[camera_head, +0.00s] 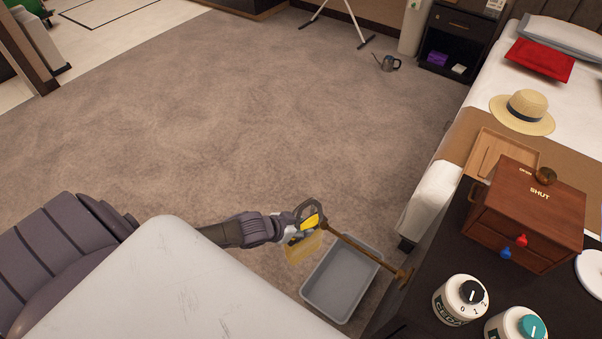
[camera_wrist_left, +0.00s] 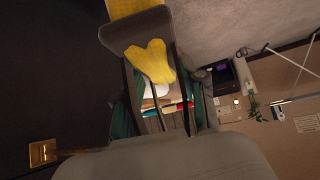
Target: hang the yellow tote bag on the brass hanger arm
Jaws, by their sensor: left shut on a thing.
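The yellow tote bag (camera_head: 303,249) hangs below my left gripper (camera_head: 311,216), partly hidden by it. The gripper is shut on the bag's upper part; yellow cloth (camera_wrist_left: 150,62) also shows between the fingers in the left wrist view. The brass hanger arm (camera_head: 362,249) runs from a mount on the dark cabinet's side out to the gripper, and its free end looks close to the gripper and bag. I cannot tell whether a handle is around the arm. Its brass wall plate (camera_wrist_left: 43,152) shows in the left wrist view. My right gripper is out of view.
A grey bin (camera_head: 345,285) stands on the floor under the hanger arm. The dark cabinet top at right carries a wooden drawer box (camera_head: 527,210) and white canisters (camera_head: 460,299). A bed with a straw hat (camera_head: 522,111) lies behind. The carpet at left is clear.

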